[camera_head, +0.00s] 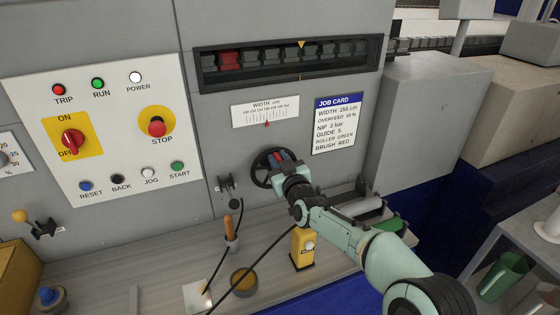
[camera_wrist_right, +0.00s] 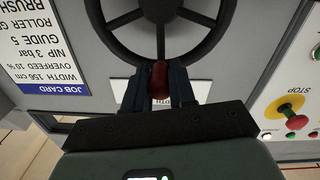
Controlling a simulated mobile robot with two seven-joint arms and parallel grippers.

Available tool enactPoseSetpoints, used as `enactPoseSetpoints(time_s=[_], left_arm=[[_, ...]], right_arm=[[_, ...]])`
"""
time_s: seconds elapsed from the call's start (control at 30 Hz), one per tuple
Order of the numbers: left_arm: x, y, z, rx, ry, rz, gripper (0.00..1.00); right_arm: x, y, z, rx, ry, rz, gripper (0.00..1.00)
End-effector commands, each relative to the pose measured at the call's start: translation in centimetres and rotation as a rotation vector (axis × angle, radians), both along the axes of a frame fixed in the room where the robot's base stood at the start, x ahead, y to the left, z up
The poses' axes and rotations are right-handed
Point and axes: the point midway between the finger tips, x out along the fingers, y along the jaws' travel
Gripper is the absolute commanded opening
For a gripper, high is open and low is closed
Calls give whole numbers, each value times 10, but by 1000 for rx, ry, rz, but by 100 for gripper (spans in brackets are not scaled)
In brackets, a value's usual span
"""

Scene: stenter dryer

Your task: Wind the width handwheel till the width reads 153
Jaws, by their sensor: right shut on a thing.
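The width handwheel (camera_head: 259,175) is a black spoked wheel on the grey machine front, below the width scale. It also shows in the wrist view (camera_wrist_right: 211,42). My right gripper (camera_head: 279,159) is at the wheel's upper rim, shut on the red handle knob (camera_wrist_right: 158,78), which sits between its two dark fingers in the wrist view. The white width scale (camera_head: 265,107) has a red pointer (camera_head: 267,123) near the middle of its marks; the numbers are too small to read. My left gripper is not in view.
The control panel (camera_head: 112,150) with buttons is at the left. Below the wheel, a yellow device (camera_head: 302,250), a wooden-handled tool (camera_head: 230,229) and cables crowd the ledge.

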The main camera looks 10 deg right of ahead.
Motion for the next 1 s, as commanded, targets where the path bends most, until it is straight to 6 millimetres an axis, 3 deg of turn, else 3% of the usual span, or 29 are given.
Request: enactPoseSetpoints(time_s=[0.27, 1.0], left_arm=[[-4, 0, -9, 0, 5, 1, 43], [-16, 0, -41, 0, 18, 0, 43]], right_arm=[[-2, 11, -2, -158, -32, 1, 0], [-9, 44, -23, -802, -159, 0, 0]])
